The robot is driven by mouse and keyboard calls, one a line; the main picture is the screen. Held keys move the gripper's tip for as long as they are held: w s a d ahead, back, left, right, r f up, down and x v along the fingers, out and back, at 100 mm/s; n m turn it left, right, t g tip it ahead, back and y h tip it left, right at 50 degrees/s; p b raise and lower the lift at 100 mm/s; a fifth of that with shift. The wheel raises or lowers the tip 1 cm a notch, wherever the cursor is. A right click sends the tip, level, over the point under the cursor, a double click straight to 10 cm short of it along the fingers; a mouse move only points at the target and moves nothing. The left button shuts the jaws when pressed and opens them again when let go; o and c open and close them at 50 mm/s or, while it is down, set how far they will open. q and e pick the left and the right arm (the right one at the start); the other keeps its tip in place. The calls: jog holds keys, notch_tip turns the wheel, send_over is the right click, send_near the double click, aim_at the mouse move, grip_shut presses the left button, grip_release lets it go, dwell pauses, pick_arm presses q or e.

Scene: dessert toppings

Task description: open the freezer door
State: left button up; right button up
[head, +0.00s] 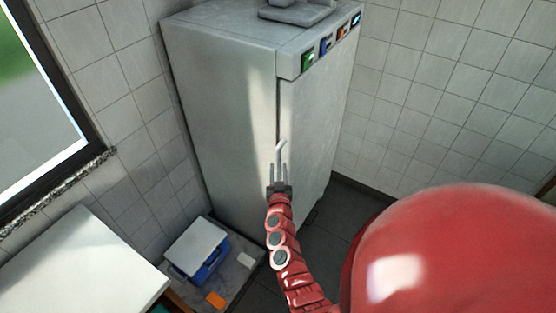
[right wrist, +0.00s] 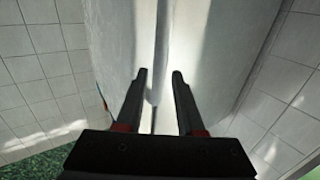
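The freezer is a tall grey cabinet (head: 222,90) with its door (head: 318,110) on the face to the right, and the door looks shut. My right gripper (head: 280,165) is raised at the door's near vertical edge. In the right wrist view the two dark fingers (right wrist: 160,75) are apart. A narrow pale upright strip (right wrist: 158,60), apparently the door's handle or edge, runs between them. I see no clear contact with either finger. A pale curved piece (head: 281,147) shows by the fingertips in the head view. My left gripper is not in view.
A white counter (head: 80,265) is at lower left. Tiled walls close in behind. Dark floor (head: 345,215) is free before the door.

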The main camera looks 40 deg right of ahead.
aim_at(278, 163)
jog(key=shift+b+x, duration=0.3)
jog(key=shift+x, duration=1.9)
grip_shut()
